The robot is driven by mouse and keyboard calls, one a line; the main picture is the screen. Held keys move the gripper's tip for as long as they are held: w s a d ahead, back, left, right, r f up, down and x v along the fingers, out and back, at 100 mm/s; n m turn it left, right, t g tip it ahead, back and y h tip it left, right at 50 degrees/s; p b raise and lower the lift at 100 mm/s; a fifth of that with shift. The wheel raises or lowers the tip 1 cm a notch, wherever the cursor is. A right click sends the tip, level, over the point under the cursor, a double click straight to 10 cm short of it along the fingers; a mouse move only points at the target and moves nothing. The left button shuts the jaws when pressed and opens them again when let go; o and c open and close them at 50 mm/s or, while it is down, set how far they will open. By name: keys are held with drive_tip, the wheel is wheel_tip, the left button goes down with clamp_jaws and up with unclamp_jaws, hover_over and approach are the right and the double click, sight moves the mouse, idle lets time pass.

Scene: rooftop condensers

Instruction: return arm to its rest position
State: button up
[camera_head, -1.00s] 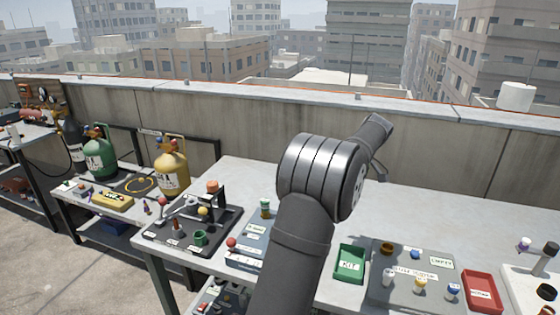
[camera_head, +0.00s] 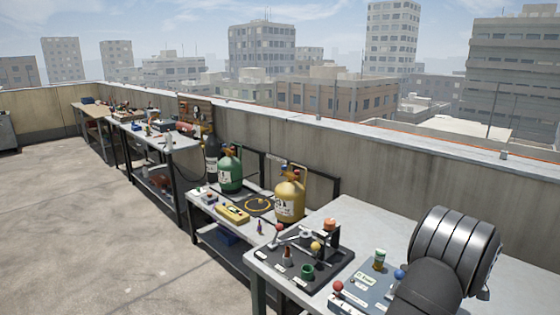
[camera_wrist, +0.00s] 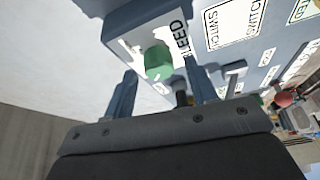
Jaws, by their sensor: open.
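My arm (camera_head: 440,265) shows at the lower right of the head view, over the right-hand table. My gripper (camera_wrist: 160,82) is out of sight there and shows in the wrist view. Its two fingers stand apart, with nothing held between them. A green knob (camera_wrist: 158,62) on a blue-grey panel (camera_wrist: 135,22) appears between the fingertips, beyond them; contact cannot be told. The panel carries white labels, one ending in "LEED". A rest position is not marked in either view.
The right-hand table (camera_head: 345,213) holds a black tray (camera_head: 285,268) with small parts and a blue-grey board (camera_head: 350,298) with knobs. A yellow cylinder (camera_head: 289,198) and green cylinder (camera_head: 230,172) stand farther left. A parapet (camera_head: 400,185) runs behind. Floor (camera_head: 90,220) at left is clear.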

drive_tip(key=shift+w+f, duration=0.1)
drive_tip(key=shift+f, duration=0.15)
drive_tip(key=v, duration=1.7)
drive_tip(key=x, duration=1.7)
drive_tip(key=shift+a+f, duration=0.15)
drive_tip(key=shift+f, duration=0.1)
drive_tip(key=shift+r+m+h, duration=0.3)
drive_tip(key=shift+m, duration=0.7)
drive_tip(key=m+h, duration=0.1)
drive_tip(key=m, duration=0.2)
drive_tip(key=m+h, duration=0.1)
drive_tip(key=m, duration=0.2)
drive_tip(key=shift+t+h, duration=0.3)
drive_tip(key=shift+a+m+h, duration=0.15)
drive_tip(key=shift+m+h, duration=0.65)
drive_tip(key=shift+m, duration=1.6)
drive_tip(key=shift+m+g+h, duration=0.35)
drive_tip(key=shift+m+g, duration=0.05)
drive_tip(key=shift+m, duration=0.7)
drive_tip(key=shift+m+g+h, duration=0.35)
drive_tip(key=shift+m+g, duration=0.05)
drive_tip(key=shift+m, duration=0.7)
